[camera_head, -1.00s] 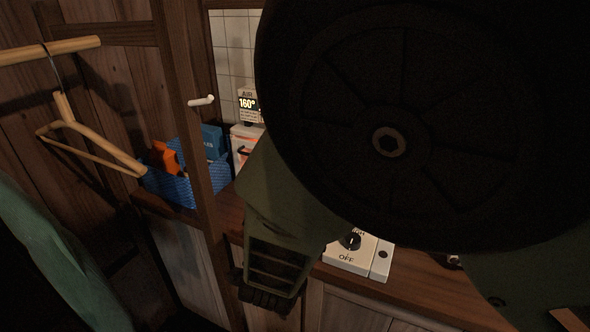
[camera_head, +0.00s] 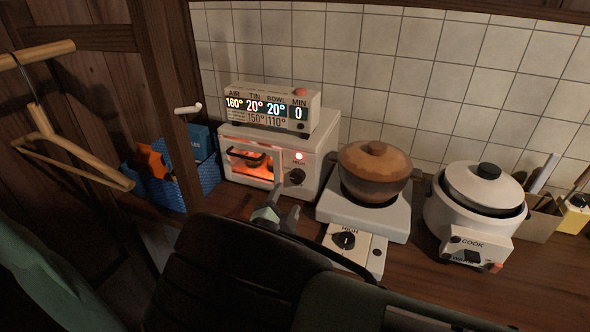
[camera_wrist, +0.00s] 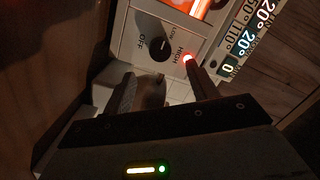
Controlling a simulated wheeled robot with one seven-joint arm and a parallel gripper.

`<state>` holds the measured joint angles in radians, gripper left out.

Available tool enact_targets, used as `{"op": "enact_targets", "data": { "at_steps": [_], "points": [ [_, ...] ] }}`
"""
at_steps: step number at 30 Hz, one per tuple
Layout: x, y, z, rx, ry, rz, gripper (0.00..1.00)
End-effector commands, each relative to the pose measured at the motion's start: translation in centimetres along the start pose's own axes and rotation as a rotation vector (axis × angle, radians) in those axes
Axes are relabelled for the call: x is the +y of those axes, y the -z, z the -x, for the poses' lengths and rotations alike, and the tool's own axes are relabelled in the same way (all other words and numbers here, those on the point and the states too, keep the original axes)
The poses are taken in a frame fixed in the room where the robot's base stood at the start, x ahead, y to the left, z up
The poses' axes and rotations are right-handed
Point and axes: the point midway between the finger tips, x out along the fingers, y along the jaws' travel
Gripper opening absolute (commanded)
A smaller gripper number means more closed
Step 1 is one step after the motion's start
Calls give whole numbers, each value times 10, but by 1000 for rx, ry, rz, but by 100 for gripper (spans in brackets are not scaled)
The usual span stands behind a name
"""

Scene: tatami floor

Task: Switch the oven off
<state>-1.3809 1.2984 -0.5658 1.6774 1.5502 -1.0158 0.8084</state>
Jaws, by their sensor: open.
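The white oven (camera_head: 324,128) stands against the tiled wall, its window glowing orange and its red lamp (camera_head: 299,156) lit. Its dark knob (camera_head: 296,177) is on the front panel, right of the window. In the wrist view the knob (camera_wrist: 157,47) shows OFF, LOW and HIGH labels around it; its small light mark points away from OFF, towards HIGH. My gripper (camera_head: 284,199) is open and empty, in front of and below the knob, apart from it. In the wrist view its two fingers (camera_wrist: 164,88) point towards the panel, with the lit lamp near the right fingertip.
A display box (camera_head: 270,108) sits on the oven, reading air 160°. A brown pot (camera_head: 375,173) on a hot plate (camera_head: 333,207) stands close right of the oven. A rice cooker (camera_head: 470,215) is farther right. A blue basket (camera_head: 168,190) and wooden post (camera_head: 167,100) are left.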

Motion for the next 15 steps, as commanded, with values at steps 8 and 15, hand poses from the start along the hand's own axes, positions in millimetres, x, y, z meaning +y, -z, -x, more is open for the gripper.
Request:
{"op": "enact_targets", "data": {
  "at_steps": [8, 15],
  "points": [
    [-1, 1, -54, 0, 1, 1, 58],
    [0, 0, -77, 0, 0, 0, 58]
  ]
}}
